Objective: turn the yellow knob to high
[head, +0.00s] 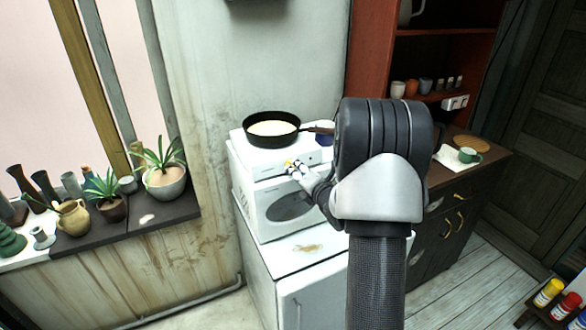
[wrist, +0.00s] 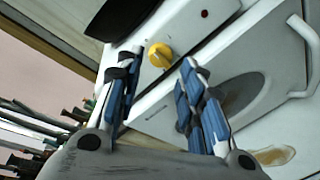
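The yellow knob (wrist: 160,55) is on the white front panel of the stove unit (head: 262,158), below a black pan. In the wrist view it shows whole, with a pointer ridge on its face; I cannot read any marks around it. In the head view the yellow knob (head: 289,163) is small and partly covered by my gripper (head: 292,168). In the wrist view my gripper (wrist: 158,72) is open, its blue-padded fingers spread on either side of the knob's line. The fingertips look close to the panel; I cannot tell if they touch the knob.
A black pan (head: 272,128) with pale contents sits on top, its handle pointing right. A white oven (head: 290,205) is under the panel, on a white cabinet (head: 310,262). Potted plants (head: 165,180) stand on the left ledge.

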